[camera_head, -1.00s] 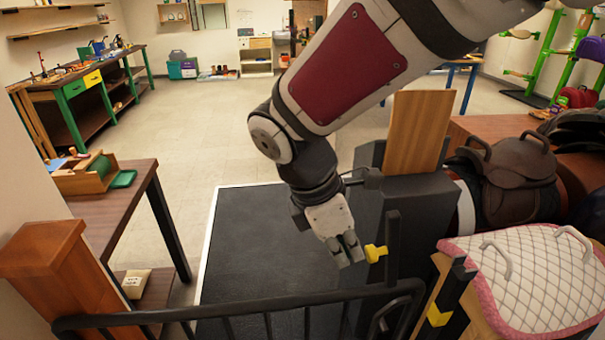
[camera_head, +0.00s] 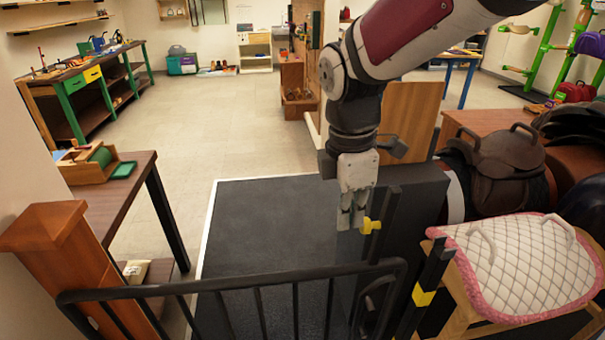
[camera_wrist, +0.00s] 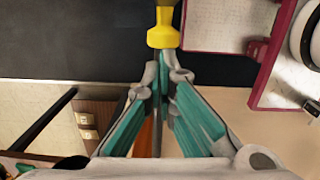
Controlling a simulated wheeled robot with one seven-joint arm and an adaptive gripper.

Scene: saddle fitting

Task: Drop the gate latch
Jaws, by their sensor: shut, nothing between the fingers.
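The yellow latch knob (camera_head: 370,226) sits on the dark post at the right end of the black gate (camera_head: 230,286). A short black upright bar (camera_head: 389,216) stands beside the knob. My gripper (camera_head: 350,218) points down just left of the knob, with its fingers shut and empty. In the wrist view the yellow knob (camera_wrist: 163,36) is straight beyond the closed fingertips (camera_wrist: 163,66). A small gap or light touch between them cannot be told apart.
A brown wooden post (camera_head: 60,265) stands at the gate's left end. A white quilted pad with pink edging (camera_head: 525,265) lies on a wooden stand at right, near a brown saddle (camera_head: 510,178). Dark mat (camera_head: 265,225) covers the floor behind the gate.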

